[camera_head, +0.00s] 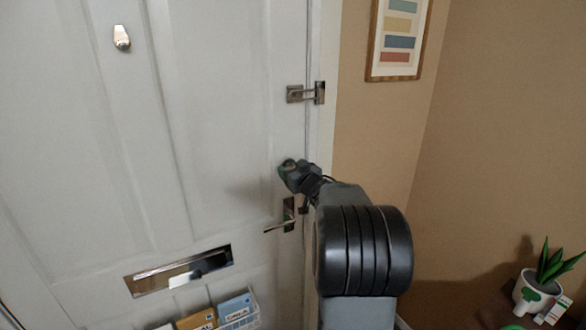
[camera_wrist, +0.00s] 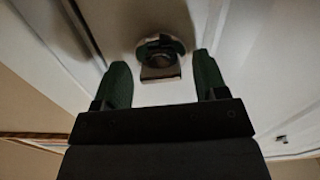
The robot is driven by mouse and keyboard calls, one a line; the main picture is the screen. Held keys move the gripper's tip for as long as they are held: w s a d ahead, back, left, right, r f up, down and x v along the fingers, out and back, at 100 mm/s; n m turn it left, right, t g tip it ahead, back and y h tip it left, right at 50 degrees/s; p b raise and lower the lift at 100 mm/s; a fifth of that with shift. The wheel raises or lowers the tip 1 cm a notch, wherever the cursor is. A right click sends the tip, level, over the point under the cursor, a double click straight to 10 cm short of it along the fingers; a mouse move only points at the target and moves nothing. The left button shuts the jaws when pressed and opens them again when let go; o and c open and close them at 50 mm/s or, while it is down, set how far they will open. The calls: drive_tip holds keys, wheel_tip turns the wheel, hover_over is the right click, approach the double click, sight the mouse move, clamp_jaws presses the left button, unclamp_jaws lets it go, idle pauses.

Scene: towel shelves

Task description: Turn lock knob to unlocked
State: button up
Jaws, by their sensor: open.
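A white panelled door (camera_head: 215,110) fills the left of the head view. The lock knob (camera_wrist: 160,58) shows in the wrist view as a round metal piece with a flat thumb-turn, mounted on the white door. In the head view the knob is mostly hidden by my gripper (camera_head: 290,172), which is at the door's right edge above the lever handle (camera_head: 284,222). In the wrist view my gripper (camera_wrist: 163,85) is open, with one green finger on each side of the knob. The fingers look apart from it. I cannot tell which way the knob is set.
A metal latch (camera_head: 306,93) sits above on the door edge and frame. A mail slot (camera_head: 180,270) and a holder with papers (camera_head: 238,310) are low on the door. A framed picture (camera_head: 398,40) hangs on the wall. A potted plant (camera_head: 538,290) stands lower right.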

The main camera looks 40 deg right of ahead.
drive_tip(key=c, duration=0.9)
drive_tip(key=shift+n+b, duration=0.3)
drive_tip(key=n+b, duration=0.2)
drive_tip(key=n, duration=0.1)
drive_tip(key=shift+f+n+b, duration=0.15)
drive_tip(key=shift+n+b, duration=0.15)
drive_tip(key=shift+b, duration=0.1)
drive_tip(key=n+b, duration=0.3)
drive_tip(key=n, duration=0.1)
drive_tip(key=shift+n, duration=0.3)
drive_tip(key=n+b, duration=0.2)
drive_tip(key=n, duration=0.1)
drive_tip(key=shift+n, duration=0.3)
drive_tip(key=n+b, duration=0.1)
drive_tip(key=n, duration=0.1)
drive_tip(key=n+b, duration=0.1)
drive_tip(key=n, duration=0.1)
drive_tip(key=shift+r, duration=0.35)
drive_tip(key=shift+n, duration=0.3)
